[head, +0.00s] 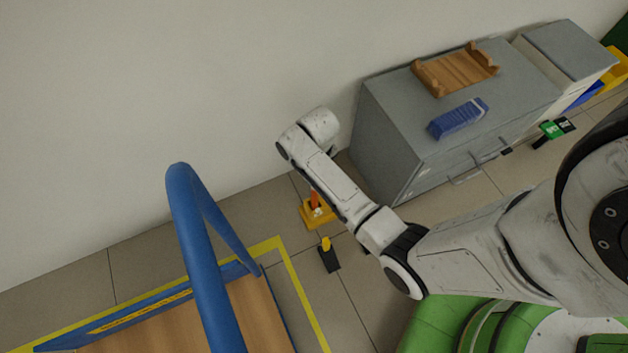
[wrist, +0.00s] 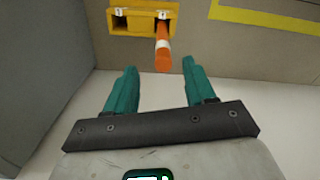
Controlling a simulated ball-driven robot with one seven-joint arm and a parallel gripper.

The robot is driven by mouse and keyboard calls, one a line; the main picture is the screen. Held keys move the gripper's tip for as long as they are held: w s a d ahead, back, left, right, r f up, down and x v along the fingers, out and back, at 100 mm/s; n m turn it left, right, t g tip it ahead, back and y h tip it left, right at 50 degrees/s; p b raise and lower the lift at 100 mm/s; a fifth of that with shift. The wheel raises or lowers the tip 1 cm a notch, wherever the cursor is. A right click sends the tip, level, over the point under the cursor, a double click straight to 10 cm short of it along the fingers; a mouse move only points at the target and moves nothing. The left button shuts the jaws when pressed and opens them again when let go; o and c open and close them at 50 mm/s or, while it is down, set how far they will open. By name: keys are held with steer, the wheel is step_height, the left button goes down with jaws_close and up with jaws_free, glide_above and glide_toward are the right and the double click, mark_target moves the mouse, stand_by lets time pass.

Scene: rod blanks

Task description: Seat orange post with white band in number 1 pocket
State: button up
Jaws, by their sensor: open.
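The orange post with a white band (wrist: 163,52) stands upright at the right-hand pocket of a yellow block (wrist: 142,29) in the wrist view. The block's left pocket (wrist: 121,24) looks dark and empty. Small labels sit above both pockets, too small to read surely. In the head view the orange post (head: 314,199) and the yellow block (head: 318,216) are on the floor beside my arm, partly hidden by it. My gripper (wrist: 159,68) is open, its teal fingers apart on either side of the post's near end in the picture, not closed on it.
A grey cabinet (head: 385,130) stands against the wall, with a wooden tray (head: 455,72) and a blue box (head: 458,119) on top. A blue-handled trolley (head: 195,235) is at lower left. A black item with a yellow top (head: 328,257) is on the floor near the block.

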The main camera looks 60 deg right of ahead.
step_height(320, 180, down, 3)
steer(key=shift+r+b, duration=0.15)
steer(key=shift+b, duration=0.2)
steer(key=f+b, duration=0.2)
steer(key=f, duration=0.1)
steer(key=w+f+b, duration=0.1)
steer(key=f, duration=0.1)
steer(key=shift+s, duration=0.1)
jaws_close()
stand_by(0.5)
